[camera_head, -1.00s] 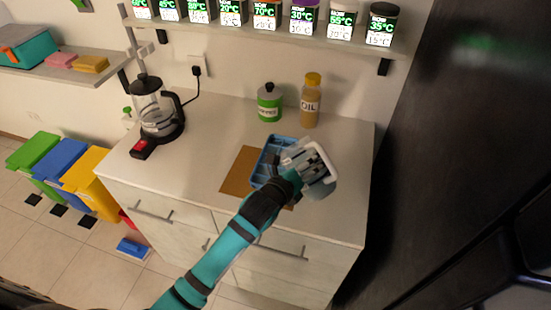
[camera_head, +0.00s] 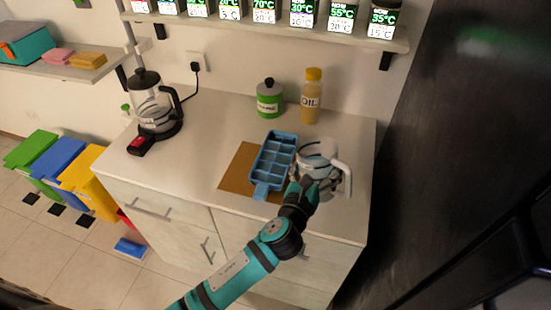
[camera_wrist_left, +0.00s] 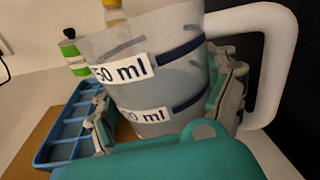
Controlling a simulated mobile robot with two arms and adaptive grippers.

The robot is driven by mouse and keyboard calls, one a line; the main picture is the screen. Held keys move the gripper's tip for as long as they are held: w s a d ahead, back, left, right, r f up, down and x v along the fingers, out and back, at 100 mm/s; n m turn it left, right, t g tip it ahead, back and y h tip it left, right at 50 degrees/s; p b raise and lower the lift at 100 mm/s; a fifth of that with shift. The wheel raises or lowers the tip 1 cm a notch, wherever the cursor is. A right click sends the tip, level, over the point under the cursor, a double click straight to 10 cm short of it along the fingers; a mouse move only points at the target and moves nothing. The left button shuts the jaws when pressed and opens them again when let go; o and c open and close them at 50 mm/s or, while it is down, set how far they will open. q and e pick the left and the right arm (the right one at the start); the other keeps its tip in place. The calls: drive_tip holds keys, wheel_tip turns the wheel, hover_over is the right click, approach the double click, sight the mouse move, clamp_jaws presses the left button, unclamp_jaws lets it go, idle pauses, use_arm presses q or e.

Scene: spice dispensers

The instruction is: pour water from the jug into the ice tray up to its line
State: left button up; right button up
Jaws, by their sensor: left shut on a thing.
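The blue ice tray (camera_head: 274,158) lies on a brown board on the counter. Its compartments look empty in the head view, and no fill line can be made out. The grey-white jug (camera_head: 318,158) stands upright just right of the tray, its white handle to the right. In the left wrist view the jug (camera_wrist_left: 180,80) shows dark bands with "ml" labels; its water level is unclear. My left gripper (camera_head: 312,185) is shut around the jug's body, fingers on both sides. The tray (camera_wrist_left: 68,130) also shows there, left of the jug. My right gripper is not in view.
The brown board (camera_head: 236,172) lies under the tray. A green canister (camera_head: 269,100) and an oil bottle (camera_head: 311,97) stand behind. A kettle (camera_head: 155,108) is at the counter's left. A dark tall surface (camera_head: 450,150) borders the right.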

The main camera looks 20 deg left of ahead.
sight(317, 168)
use_arm(q)
drive_tip(key=shift+s+d+f+m+t+b, duration=0.15)
drive_tip(key=shift+d+f+m+t+b, duration=0.2)
drive_tip(key=shift+m+b, duration=0.3)
drive_tip(key=shift+d+r+m, duration=0.1)
drive_tip(key=shift+m, duration=0.35)
wheel_tip(317, 168, up, 5)
drive_tip(key=p, duration=0.5)
drive_tip(key=shift+s+r, duration=0.1)
drive_tip(key=shift+s, duration=0.15)
drive_tip(key=s+a+r+n+y, duration=0.1)
drive_tip(key=s+a+r+y, duration=0.2)
drive_tip(key=s+a, duration=1.3)
drive_tip(key=shift+s+a+n, duration=0.35)
drive_tip(key=shift+s+n, duration=0.05)
drive_tip(key=shift+s, duration=0.45)
